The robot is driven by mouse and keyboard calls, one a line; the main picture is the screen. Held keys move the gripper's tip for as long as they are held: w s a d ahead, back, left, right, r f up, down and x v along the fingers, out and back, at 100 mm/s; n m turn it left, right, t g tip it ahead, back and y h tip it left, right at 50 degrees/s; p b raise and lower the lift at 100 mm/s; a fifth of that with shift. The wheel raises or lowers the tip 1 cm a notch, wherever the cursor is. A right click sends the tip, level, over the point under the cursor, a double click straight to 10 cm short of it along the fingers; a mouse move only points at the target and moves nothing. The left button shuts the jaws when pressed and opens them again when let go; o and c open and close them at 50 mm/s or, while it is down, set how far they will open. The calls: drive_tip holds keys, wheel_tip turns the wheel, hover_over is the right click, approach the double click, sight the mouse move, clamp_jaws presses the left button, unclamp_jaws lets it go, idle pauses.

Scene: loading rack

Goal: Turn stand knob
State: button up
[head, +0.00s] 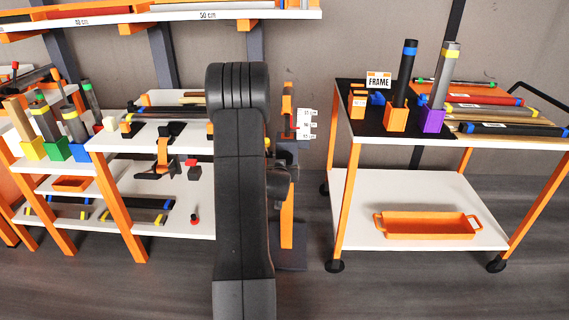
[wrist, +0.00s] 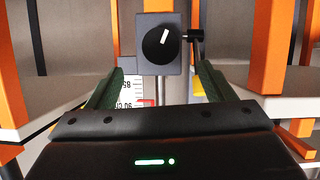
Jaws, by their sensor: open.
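The stand knob (wrist: 160,44) is a round black dial with a white pointer line, tilted slightly right of upright. It sits on a dark grey square block on the stand. My gripper (wrist: 160,70) is open, its two greenish fingers left and right of the knob block and below the knob in the picture. Nothing is between the fingers, and they appear apart from the knob. In the head view my arm hides the knob; only part of the stand (head: 287,225) shows, with an orange upright and height labels (head: 307,124).
A trolley (head: 345,190) with an orange tray (head: 428,226) stands right of the stand. A white bench (head: 185,145) with tools and coloured holders is at left. Orange posts (wrist: 266,45) flank the stand closely in the wrist view. A small black lever (wrist: 196,35) juts right of the knob.

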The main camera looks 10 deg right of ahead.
drive_tip(key=x, duration=1.1)
drive_tip(key=shift+w+f+b, duration=0.1)
drive_tip(key=shift+f+b, duration=0.05)
drive_tip(key=shift+b, duration=0.2)
drive_tip(key=c, duration=1)
drive_tip(key=shift+f+b, duration=0.15)
drive_tip(key=shift+b, duration=0.75)
